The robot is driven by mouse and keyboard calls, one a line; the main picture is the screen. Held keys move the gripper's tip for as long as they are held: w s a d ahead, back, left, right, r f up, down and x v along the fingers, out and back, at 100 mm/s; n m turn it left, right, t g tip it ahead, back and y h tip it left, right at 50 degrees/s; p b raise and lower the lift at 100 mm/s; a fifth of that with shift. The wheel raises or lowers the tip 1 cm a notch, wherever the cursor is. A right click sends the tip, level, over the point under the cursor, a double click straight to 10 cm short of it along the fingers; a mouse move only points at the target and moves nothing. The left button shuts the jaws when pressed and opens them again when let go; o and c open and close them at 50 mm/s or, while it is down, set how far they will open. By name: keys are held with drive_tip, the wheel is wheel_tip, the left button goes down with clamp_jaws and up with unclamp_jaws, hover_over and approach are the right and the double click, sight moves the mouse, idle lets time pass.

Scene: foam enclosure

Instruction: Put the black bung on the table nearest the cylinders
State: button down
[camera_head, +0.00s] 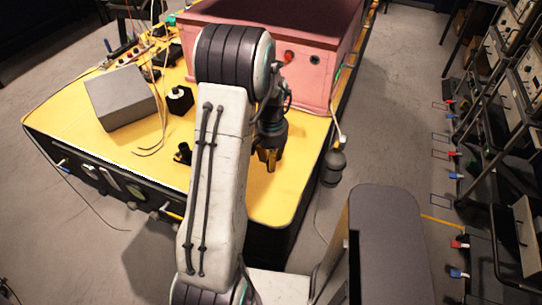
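My gripper (268,160) hangs from the arm over the front right part of the yellow table (285,205). Its brownish fingers point down close above the tabletop. I see nothing clearly held between them, and their opening is too small to judge. A small black piece (183,153) stands near the table's front edge, left of my arm; it may be the black bung, but I cannot be sure. A black block with a pale top (180,98) stands farther back. No group of cylinders is clearly recognisable.
A pink open-topped box (300,75) fills the table's back right. A grey box (120,97), cables and tools lie at the left. A dark grey cylinder (333,165) hangs beside the right edge. Racks (510,110) line the far right, with free floor between.

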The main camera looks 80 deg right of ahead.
drive_tip(key=shift+f+b, duration=0.95)
drive_tip(key=shift+f, duration=1.3)
drive_tip(key=shift+f+b, duration=0.4)
drive_tip(key=shift+f, duration=0.05)
drive_tip(key=c, duration=1.2)
unclamp_jaws()
drive_tip(key=shift+r, duration=0.1)
wheel_tip(320, 180, up, 12)
drive_tip(key=shift+f, duration=0.1)
